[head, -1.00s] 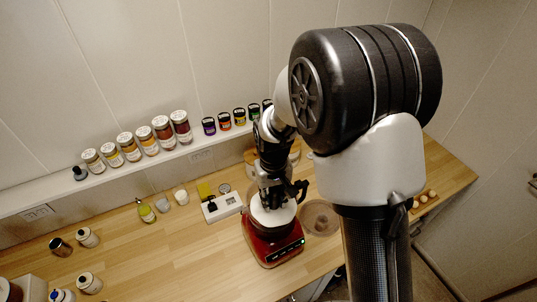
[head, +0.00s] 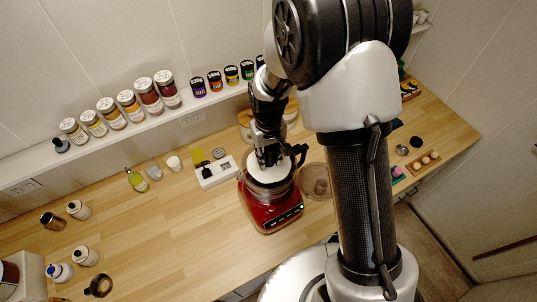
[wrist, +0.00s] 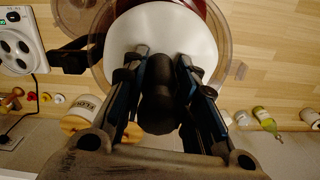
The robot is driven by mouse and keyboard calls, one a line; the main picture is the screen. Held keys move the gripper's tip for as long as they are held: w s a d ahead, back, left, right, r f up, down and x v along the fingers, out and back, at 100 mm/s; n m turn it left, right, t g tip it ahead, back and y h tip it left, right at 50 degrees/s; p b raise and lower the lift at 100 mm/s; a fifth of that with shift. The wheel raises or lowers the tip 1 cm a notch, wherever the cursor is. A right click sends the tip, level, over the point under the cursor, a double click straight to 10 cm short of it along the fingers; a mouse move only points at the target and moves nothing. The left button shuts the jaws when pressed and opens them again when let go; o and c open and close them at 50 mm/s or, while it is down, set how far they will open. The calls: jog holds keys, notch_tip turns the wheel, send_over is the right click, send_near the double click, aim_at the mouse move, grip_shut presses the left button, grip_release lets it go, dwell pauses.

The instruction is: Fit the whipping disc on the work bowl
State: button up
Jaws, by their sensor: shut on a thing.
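The whipping disc (head: 265,170) is a white round disc with a black ribbed stem; it also shows in the wrist view (wrist: 160,32). My gripper (head: 268,155) is shut on the black stem, one finger on each side in the wrist view (wrist: 162,62). The clear work bowl (wrist: 238,72) stands on a red food processor base (head: 270,210). The disc lies within the bowl's outline in both views. How deep it sits, and whether it is seated on anything inside, I cannot tell. The bowl's black handle (head: 300,153) points to the back right.
A clear round lid or dish (head: 316,181) lies right of the processor. A white device (head: 216,172) stands behind left. Spice jars (head: 130,103) line the shelf along the wall. An egg tray (head: 423,163) sits at the far right.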

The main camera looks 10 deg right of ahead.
jog(key=shift+f+b, duration=2.1)
jog(key=shift+f, duration=0.55)
jog(key=shift+f+b, duration=3.15)
jog(key=shift+f, duration=0.3)
jog(key=o, duration=1.1)
jog(key=shift+o, duration=0.2)
notch_tip(320, 180, up, 12)
jog(key=shift+r, duration=0.1)
